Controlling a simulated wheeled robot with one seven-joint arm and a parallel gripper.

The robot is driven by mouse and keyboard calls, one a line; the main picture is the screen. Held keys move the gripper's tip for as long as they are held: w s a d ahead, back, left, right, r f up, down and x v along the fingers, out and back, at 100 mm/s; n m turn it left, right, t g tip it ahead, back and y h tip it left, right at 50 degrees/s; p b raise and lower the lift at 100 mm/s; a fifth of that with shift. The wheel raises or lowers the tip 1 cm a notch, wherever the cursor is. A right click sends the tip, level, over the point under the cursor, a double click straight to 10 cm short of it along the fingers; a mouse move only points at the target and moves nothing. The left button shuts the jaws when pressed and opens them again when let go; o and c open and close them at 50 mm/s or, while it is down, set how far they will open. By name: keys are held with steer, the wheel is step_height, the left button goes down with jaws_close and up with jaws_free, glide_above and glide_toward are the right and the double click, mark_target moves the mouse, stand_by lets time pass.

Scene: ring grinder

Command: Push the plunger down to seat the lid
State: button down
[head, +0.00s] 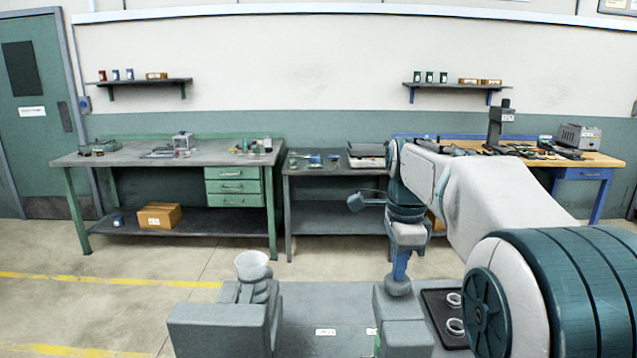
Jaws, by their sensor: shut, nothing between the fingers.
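My gripper (400,276) points straight down, its blue fingers shut and empty. Its tips are at or just above a rounded grey knob (398,288) on top of a grey block-like machine (403,335); I cannot tell if they touch. The knob looks like the plunger, but the fingers partly cover it. I cannot make out a lid. A second grey machine (222,328) stands to the left, with a white bowl-shaped part (252,265) on top.
A grey bench top (330,303) lies between the machines. A dark tray (433,313) with two white rings (454,299) is at right, partly behind my arm. Workbenches (130,160) line the back wall, with open floor (170,262) before them.

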step_height(320, 180, up, 9)
steer(key=p, duration=0.8)
steer(key=shift+s+f, duration=0.1)
stand_by(0.4)
steer(key=s+f+n+t, duration=0.2)
steer(key=s+f+n, duration=0.3)
steer(key=s+n, duration=0.4)
steer(key=s+f+n+t, duration=0.1)
steer(key=s+f+n, duration=0.4)
steer(key=s+n, duration=0.4)
steer(key=s, duration=0.3)
steer(key=shift+f+t, duration=0.15)
steer(key=shift+t, duration=0.25)
